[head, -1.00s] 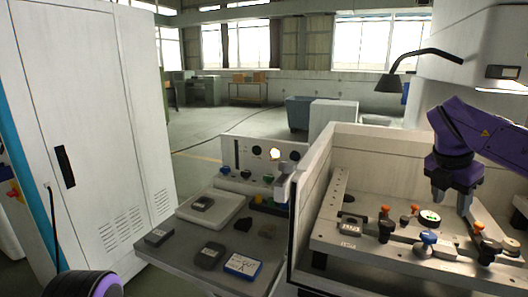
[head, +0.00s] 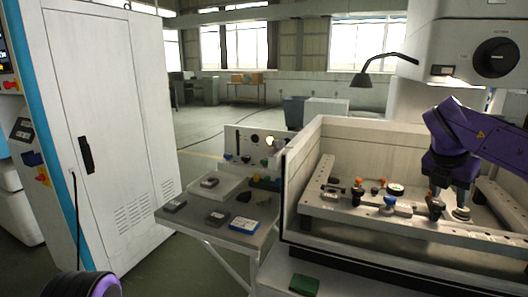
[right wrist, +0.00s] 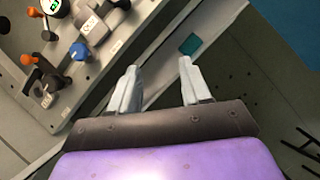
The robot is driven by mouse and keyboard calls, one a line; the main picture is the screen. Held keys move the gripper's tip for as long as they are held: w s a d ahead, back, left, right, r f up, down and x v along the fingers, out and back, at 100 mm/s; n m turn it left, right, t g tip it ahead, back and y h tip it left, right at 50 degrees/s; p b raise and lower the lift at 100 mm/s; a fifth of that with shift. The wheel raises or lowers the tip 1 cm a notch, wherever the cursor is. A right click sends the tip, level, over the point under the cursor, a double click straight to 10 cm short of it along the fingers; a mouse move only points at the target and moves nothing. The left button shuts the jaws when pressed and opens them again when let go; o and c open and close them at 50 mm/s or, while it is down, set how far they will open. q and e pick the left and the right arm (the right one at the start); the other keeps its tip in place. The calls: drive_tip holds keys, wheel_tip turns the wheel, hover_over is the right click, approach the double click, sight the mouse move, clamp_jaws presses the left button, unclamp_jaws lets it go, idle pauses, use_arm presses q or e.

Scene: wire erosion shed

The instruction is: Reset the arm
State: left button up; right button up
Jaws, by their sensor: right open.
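My right arm (head: 470,140) comes in from the right in purple. Its gripper (head: 450,198) points down near the right end of the clamping rail (head: 400,219) in the open machine tank. In the right wrist view the two pale fingers (right wrist: 160,90) stand apart with nothing between them. The blue knob (right wrist: 79,51) and orange knobs of the rail lie left of the fingers there, apart from them. A purple piece of my left arm (head: 85,285) shows at the lower left edge. My left gripper is out of view.
The tank's front wall (head: 390,262) stands below the rail. A small green item (head: 304,284) lies in front. A tall white cabinet (head: 110,130) stands left.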

drive_tip(key=w+a+f+n+t+h, duration=0.2)
drive_tip(key=w+a+f+n+t, duration=0.15)
drive_tip(key=f+n, duration=0.5)
drive_tip(key=w+a+f+n+t+h, duration=0.35)
drive_tip(key=f+n, duration=0.35)
drive_tip(key=n, duration=0.3)
drive_tip(key=s+a+f+n+t+y, duration=0.1)
drive_tip(key=s+a+f+n+y, duration=0.1)
drive_tip(key=a+f+n, duration=0.3)
drive_tip(key=s+a+f+n+y, duration=0.1)
drive_tip(key=s+f+n, duration=0.1)
drive_tip(key=f+n, duration=0.35)
drive_tip(key=s+a+f+n+g+y, duration=0.3)
drive_tip(key=s+f+n, duration=0.5)
drive_tip(key=s+f, duration=0.85)
drive_tip(key=s+d+f+n+g, duration=0.1)
drive_tip(key=s+f, duration=0.2)
drive_tip(key=s, duration=0.3)
drive_tip(key=s+d+f+n+g, duration=0.1)
drive_tip(key=s+f+n, duration=0.1)
drive_tip(key=s, duration=0.4)
drive_tip(key=s+d+f+n+g+y, duration=0.1)
drive_tip(key=s+f+g, duration=0.1)
drive_tip(key=s+f, duration=0.2)
drive_tip(key=s, duration=0.3)
drive_tip(key=shift+d+f+n, duration=0.15)
drive_tip(key=shift+d+n, duration=0.05)
drive_tip(key=shift+n, duration=0.1)
